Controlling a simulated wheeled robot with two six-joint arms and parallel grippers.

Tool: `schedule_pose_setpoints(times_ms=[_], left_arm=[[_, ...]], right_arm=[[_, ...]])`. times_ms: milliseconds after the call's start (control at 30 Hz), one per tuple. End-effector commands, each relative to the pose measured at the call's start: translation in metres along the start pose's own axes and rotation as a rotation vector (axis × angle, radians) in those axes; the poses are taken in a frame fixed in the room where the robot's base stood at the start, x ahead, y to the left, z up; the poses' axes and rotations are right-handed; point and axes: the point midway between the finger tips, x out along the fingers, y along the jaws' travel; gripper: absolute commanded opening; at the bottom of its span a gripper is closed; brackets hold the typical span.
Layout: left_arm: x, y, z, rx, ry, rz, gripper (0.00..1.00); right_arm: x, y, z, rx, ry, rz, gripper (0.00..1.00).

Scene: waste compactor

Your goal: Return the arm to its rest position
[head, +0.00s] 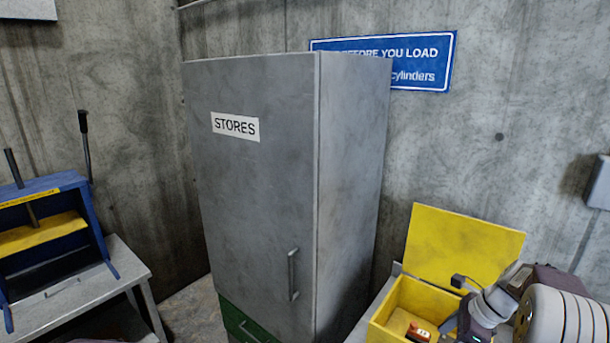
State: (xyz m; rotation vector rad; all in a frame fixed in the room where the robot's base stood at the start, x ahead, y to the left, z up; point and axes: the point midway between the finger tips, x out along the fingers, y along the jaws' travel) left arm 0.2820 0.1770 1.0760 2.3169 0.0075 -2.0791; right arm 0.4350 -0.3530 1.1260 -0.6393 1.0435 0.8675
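My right arm comes in at the bottom right, in front of an open yellow box. My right gripper (449,326) is at the box's right side, low in the picture. Its fingers are small and partly cut off by the lower edge, so I cannot tell if they are open or shut. My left gripper is not in view.
The yellow box (385,322) has its lid (462,245) raised and a small red and white item (418,332) inside. A tall grey STORES cabinet (260,190) stands in the middle, its door shut, above a green drawer (240,325). A blue press (92,225) sits on a grey bench (85,295) at left.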

Motion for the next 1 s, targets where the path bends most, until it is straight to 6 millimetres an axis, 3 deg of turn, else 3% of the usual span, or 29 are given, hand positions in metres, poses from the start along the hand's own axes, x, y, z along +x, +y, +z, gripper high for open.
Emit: schedule_pose_setpoints(times_ms=[167, 367, 467, 600, 700, 800, 1000], left_arm=[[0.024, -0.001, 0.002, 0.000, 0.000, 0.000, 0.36], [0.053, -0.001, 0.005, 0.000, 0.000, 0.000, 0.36], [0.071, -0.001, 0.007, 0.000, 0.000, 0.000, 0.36], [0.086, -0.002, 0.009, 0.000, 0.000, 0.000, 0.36], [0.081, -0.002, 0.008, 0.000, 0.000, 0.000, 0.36], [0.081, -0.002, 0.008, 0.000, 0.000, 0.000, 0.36], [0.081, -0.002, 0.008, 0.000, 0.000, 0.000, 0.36]], right_arm=[[0.029, 0.034, 0.046, -0.148, 0.013, 0.053, 0.65], [0.072, 0.105, 0.080, -0.476, 0.075, 0.129, 0.65], [0.099, 0.155, 0.080, -0.790, 0.123, 0.173, 0.65], [0.129, 0.219, 0.050, -1.387, 0.191, 0.251, 0.65], [0.131, 0.236, 0.022, -1.713, 0.216, 0.304, 0.65], [0.136, 0.235, 0.013, -1.940, 0.225, 0.323, 0.65], [0.137, 0.227, 0.017, -2.086, 0.227, 0.316, 0.65]])
